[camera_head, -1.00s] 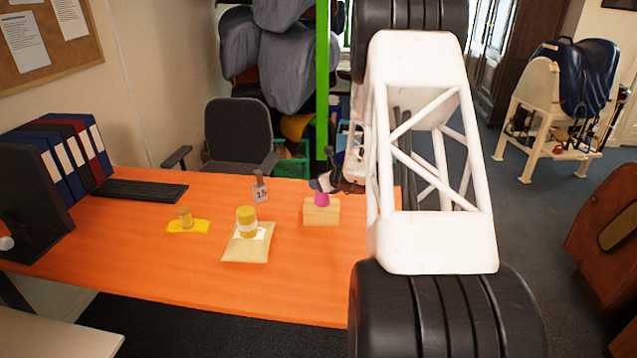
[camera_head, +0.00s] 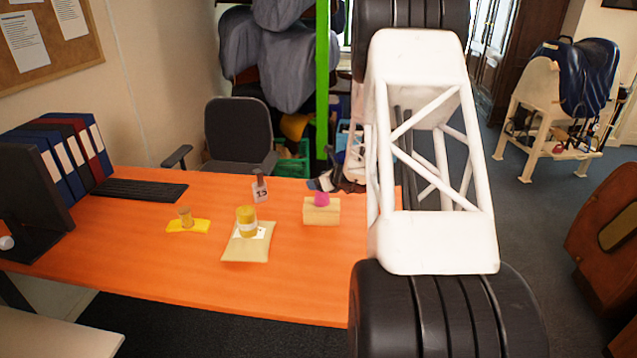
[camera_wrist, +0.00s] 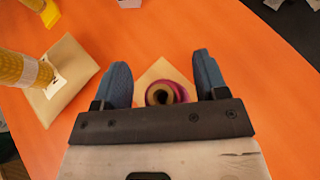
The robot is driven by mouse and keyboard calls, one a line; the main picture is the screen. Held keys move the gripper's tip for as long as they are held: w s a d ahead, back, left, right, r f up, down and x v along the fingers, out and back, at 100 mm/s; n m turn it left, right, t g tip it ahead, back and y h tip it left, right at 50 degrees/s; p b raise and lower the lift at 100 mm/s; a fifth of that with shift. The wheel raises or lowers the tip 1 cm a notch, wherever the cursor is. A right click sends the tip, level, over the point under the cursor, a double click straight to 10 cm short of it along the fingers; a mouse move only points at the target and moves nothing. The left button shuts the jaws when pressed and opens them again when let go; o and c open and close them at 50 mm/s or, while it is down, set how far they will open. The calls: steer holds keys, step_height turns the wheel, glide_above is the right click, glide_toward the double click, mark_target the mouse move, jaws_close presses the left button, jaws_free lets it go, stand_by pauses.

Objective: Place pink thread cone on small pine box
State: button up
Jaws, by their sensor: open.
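The pink thread cone (camera_head: 321,199) stands upright on top of the small pine box (camera_head: 321,216), at the right of the orange table. In the wrist view the cone (camera_wrist: 180,92) is seen from above, with a dark hole in its top and the pale box (camera_wrist: 161,69) under it. My gripper (camera_wrist: 160,66) is open, one blue finger on each side of the cone, with gaps between the fingers and the cone. In the head view my gripper (camera_head: 323,182) is just above and behind the cone, partly hidden by my arm.
Left of the box, a yellow thread cone (camera_head: 246,221) stands on a beige pad (camera_head: 245,254). Further left, a tan spool (camera_head: 185,216) stands on a yellow pad (camera_head: 200,227). The table front is clear.

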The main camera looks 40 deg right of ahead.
steer(key=v, duration=1.1)
steer(key=shift+s, duration=0.35)
steer(key=shift+r, duration=0.15)
steer(key=s+a+r+n+g+y, duration=0.15)
steer(key=s+a+r+n, duration=0.35)
steer(key=a, duration=0.6)
steer(key=s+a+r+n+g+y, duration=0.1)
steer(key=a+r+n+g, duration=0.4)
steer(key=a, duration=0.6)
steer(key=s+a+r+n+y, duration=0.1)
steer(key=s+a+r+n, duration=0.2)
steer(key=a+n, duration=0.6)
steer(key=s+a+r+n+g+h, duration=0.1)
steer(key=s+a+n+h, duration=0.1)
steer(key=s+a+n, duration=0.3)
steer(key=s+a+r+n+g+h, duration=0.1)
steer(key=s+a+n, duration=0.3)
steer(key=s, duration=0.7)
steer(key=s+a+r+n+g+h, duration=0.1)
steer(key=s+a+n+h, duration=0.2)
steer(key=s, duration=0.6)
steer(key=shift+a+r+n, duration=0.4)
steer(key=shift+a+n, duration=0.9)
steer(key=shift+a, duration=0.1)
